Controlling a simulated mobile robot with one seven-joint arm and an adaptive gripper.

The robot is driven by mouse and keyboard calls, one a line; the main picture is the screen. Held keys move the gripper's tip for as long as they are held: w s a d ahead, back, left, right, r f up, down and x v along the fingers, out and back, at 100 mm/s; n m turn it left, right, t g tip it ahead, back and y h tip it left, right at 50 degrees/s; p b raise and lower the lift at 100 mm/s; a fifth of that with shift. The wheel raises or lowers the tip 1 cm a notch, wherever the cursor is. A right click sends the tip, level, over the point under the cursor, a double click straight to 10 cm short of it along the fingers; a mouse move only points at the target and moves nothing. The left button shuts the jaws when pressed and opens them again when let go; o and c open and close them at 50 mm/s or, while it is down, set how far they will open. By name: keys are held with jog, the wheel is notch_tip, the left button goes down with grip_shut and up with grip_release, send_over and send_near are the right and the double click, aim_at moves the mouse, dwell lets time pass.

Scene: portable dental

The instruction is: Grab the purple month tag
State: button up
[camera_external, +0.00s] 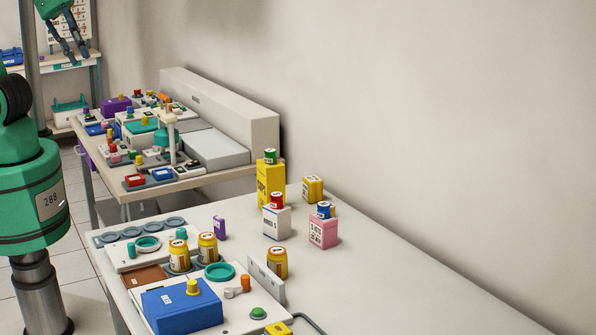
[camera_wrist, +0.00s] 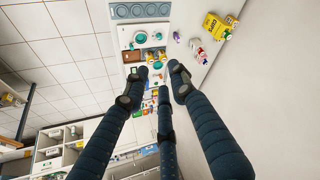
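The purple month tag (camera_external: 219,227) is a small upright purple block with a pale mark on its face. In the wrist view a small purple spot (camera_wrist: 176,36) beyond the fingertips seems to be the same tag. My gripper (camera_external: 77,56) is high at the upper left in the external view, well away from the tag. In the wrist view my gripper (camera_wrist: 160,80) has its dark fingers spread, with nothing between them.
Amber jars (camera_external: 207,247), a blue box (camera_external: 181,306) and a teal ring (camera_external: 219,271) crowd the near table's front. A white box (camera_external: 276,222), a pink box (camera_external: 323,232) and a tall yellow box (camera_external: 270,184) stand right of the tag. The table's right side is clear.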

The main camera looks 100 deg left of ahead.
jog(key=w+a+f+m+t+y+b, duration=0.1)
jog(key=w+a+f, duration=0.4)
jog(key=w, duration=0.4)
jog(key=w+a+f+m+t+b, duration=0.1)
jog(key=w+a+f+t, duration=0.1)
jog(key=w+a+f, duration=0.55)
jog(key=w+a+f+m+t+y+b, duration=0.1)
jog(key=w+a+f, duration=0.25)
jog(key=w, duration=0.75)
jog(key=w+f+m+t+h+b, duration=0.1)
jog(key=w+f+m+h, duration=0.2)
jog(key=f, duration=0.9)
jog(key=s+d+f+h, duration=0.1)
jog(key=d+f+h, duration=0.1)
jog(key=f, duration=0.2)
jog(key=s+d+f+h+b, duration=0.1)
jog(key=d+f+h, duration=0.1)
jog(key=f, duration=0.2)
jog(key=s+d+f+h, duration=0.2)
jog(key=f, duration=0.3)
jog(key=shift+m+t, duration=0.3)
jog(key=shift+s+d+f, duration=0.2)
jog(key=shift+s, duration=0.15)
jog(key=shift+w, duration=0.1)
